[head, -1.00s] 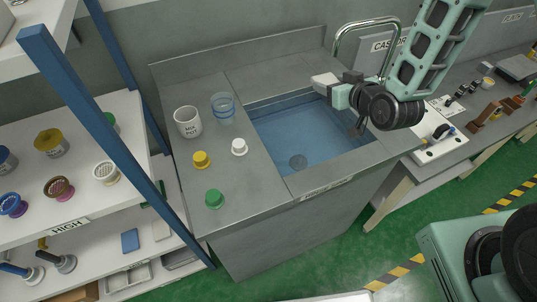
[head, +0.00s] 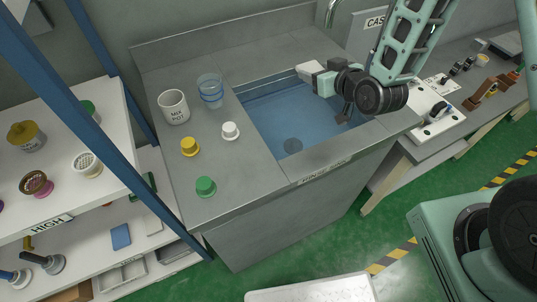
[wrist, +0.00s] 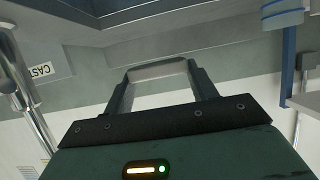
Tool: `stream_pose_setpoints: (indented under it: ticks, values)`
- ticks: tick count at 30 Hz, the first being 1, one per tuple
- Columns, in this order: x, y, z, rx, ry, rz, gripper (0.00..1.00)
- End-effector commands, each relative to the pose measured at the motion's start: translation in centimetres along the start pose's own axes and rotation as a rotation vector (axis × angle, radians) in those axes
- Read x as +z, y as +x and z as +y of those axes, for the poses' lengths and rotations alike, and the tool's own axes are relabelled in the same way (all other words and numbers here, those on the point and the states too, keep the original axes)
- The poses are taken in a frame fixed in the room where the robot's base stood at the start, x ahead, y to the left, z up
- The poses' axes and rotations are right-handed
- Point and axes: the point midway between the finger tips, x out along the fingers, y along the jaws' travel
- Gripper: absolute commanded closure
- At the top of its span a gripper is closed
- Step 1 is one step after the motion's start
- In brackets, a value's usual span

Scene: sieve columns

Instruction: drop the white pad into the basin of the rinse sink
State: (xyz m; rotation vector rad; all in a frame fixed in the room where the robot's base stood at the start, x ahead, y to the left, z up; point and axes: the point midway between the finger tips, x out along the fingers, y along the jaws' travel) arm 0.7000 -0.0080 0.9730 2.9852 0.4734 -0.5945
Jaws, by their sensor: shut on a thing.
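My gripper (head: 320,77) is shut on the white pad (head: 311,68) and holds it out to the left of the wrist. The white pad also shows between the two dark fingers in the wrist view (wrist: 158,70). In the head view the pad and fingers appear over the back part of the basin. Their height above it is hard to tell. My wrist hides the basin's right side.
A white mix pot (head: 173,107), a clear blue-banded cup (head: 210,91), and yellow (head: 189,147), white (head: 230,131) and green (head: 205,187) caps stand left of the basin. A curved faucet (head: 333,12) rises behind it. A blue-posted shelf (head: 95,120) stands at left.

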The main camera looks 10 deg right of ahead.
Motion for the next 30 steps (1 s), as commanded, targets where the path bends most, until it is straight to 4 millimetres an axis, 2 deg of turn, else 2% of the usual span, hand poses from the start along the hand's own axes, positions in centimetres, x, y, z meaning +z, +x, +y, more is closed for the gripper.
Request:
stream_pose_setpoints:
  ticks: [4,5,6,7,17,20,24,30]
  values:
    - [-0.1,0.0,0.0,0.0,0.0,0.0,0.64]
    - [-0.1,0.0,0.0,0.0,0.0,0.0,0.35]
    - [-0.1,0.0,0.0,0.0,0.0,0.0,0.23]
    - [-0.1,0.0,0.0,0.0,0.0,0.0,0.18]
    - [-0.1,-0.2,0.0,0.0,0.0,0.0,0.18]
    - [0.0,-1.0,0.0,0.0,0.0,0.0,0.18]
    - [0.1,-3.1,0.1,0.001,-0.001,0.0,0.18]
    - [-0.6,-4.1,0.1,0.0,0.002,-0.004,0.18]
